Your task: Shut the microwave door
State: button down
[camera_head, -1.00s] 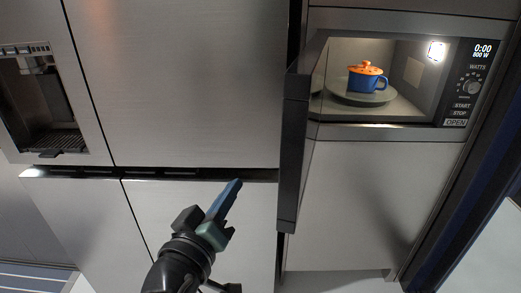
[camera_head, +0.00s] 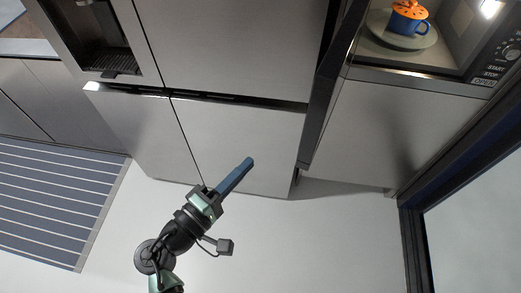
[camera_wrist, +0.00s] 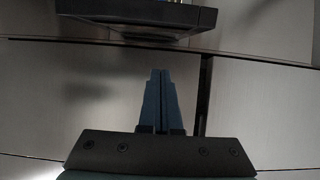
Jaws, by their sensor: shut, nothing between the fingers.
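The microwave (camera_head: 420,82) is at the upper right of the head view, its top cut off by the frame. Its dark door (camera_head: 323,85) stands wide open, seen nearly edge-on at the cavity's left. A blue cup with an orange lid (camera_head: 409,18) stands on a plate (camera_head: 385,37) inside. My gripper (camera_head: 250,162) is left of and below the door, apart from it in the picture. In the wrist view my gripper (camera_wrist: 160,75) has both blue fingers together and empty. A dark panel (camera_wrist: 140,22) lies beyond the fingertips; I cannot tell whether it is the door.
A striped runner (camera_head: 55,195) lies on the floor at left. A dark frame (camera_head: 415,240) borders the right. The floor below the cabinets is clear.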

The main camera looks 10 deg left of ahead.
jog(key=w+d+p, duration=0.4)
jog(key=w+d, duration=0.2)
jog(key=d, duration=0.2)
jog(key=shift+w+d, duration=0.15)
jog(key=shift+w, duration=0.15)
jog(key=shift+d, duration=0.15)
